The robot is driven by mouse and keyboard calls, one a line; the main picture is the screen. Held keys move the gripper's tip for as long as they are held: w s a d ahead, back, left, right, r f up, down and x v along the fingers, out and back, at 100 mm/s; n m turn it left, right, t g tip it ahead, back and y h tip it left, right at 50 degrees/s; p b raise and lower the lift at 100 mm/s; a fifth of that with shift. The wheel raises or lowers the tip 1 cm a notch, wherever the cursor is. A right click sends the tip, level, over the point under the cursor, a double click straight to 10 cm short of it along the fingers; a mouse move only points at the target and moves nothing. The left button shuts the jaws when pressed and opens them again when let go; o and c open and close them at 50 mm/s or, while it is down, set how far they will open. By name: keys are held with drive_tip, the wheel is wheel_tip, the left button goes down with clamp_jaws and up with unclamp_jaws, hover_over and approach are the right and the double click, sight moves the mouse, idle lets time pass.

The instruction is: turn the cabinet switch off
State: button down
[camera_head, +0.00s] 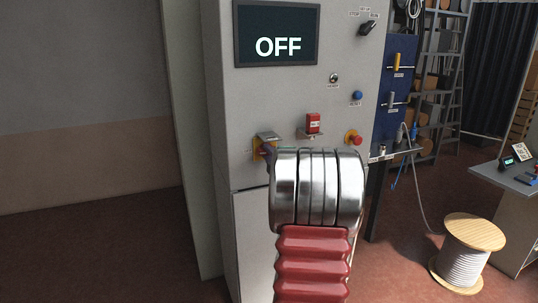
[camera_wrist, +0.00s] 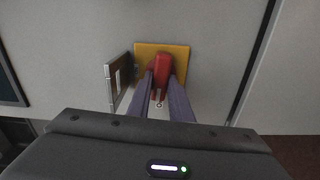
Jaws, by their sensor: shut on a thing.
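The cabinet (camera_head: 240,110) is a tall light-grey box, and its screen (camera_head: 277,35) reads OFF. In the head view my arm hides most of the switch.
Other controls on the cabinet are a red padlock-like block (camera_head: 313,123), a red knob (camera_head: 353,137), a blue button (camera_head: 357,96) and a black selector (camera_head: 368,27). A cable spool (camera_head: 468,240) stands on the floor at right, near a table (camera_head: 515,180). The floor at left is clear.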

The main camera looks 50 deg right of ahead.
drive_tip(key=shift+a+f+n, duration=0.1)
drive_tip(key=shift+f+n, duration=0.2)
drive_tip(key=shift+n, duration=0.3)
drive_tip(key=c, duration=2)
unclamp_jaws()
drive_tip(key=o, duration=0.4)
drive_tip(key=shift+r, duration=0.15)
drive_tip(key=v, duration=1.3)
drive_tip(key=shift+s+a, duration=0.15)
drive_tip(key=shift+s, duration=0.2)
